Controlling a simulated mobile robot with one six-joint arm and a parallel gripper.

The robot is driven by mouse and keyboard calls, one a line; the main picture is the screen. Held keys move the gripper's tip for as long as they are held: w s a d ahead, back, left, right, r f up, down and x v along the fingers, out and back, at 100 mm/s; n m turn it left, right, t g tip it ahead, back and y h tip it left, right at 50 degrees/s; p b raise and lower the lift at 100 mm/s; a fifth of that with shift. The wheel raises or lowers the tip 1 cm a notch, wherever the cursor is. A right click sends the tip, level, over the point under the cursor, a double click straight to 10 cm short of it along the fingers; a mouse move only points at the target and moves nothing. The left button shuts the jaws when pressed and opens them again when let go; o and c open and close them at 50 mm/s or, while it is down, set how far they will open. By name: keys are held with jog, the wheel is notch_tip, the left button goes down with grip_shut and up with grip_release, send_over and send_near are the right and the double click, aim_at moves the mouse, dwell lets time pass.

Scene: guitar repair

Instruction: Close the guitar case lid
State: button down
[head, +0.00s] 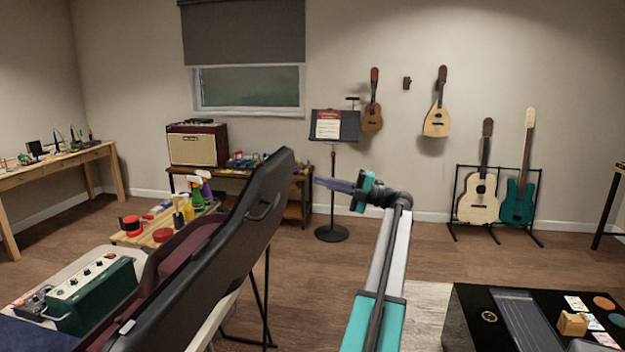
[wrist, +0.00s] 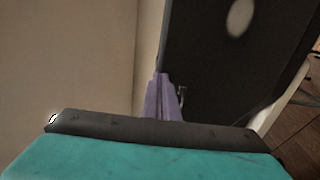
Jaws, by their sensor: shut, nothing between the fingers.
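The guitar case lid (head: 225,262) stands raised and tilted in the lower left of the head view, its black outer side facing me. A handle (head: 262,208) sits on it, and maroon lining (head: 190,238) shows along its left side. The rest of the case is mostly hidden. My gripper (head: 322,182) is shut and empty, its purple fingers pointing left, just right of the lid's upper end in the picture. In the wrist view the shut fingers (wrist: 163,78) appear in front of a dark panel, likely the lid (wrist: 215,65); I cannot tell whether they touch.
A green amplifier box (head: 92,295) stands left of the lid. Spray bottles (head: 197,192) are on a wooden bench behind it. A music stand (head: 333,128) is beyond my gripper. A black table (head: 465,315) is at the lower right. Open floor lies between.

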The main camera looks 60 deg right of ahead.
aim_at(274, 168)
jog(key=p+x, duration=0.2)
jog(key=x, duration=1.1)
jog(key=shift+p, duration=0.35)
jog(key=shift+w, duration=0.15)
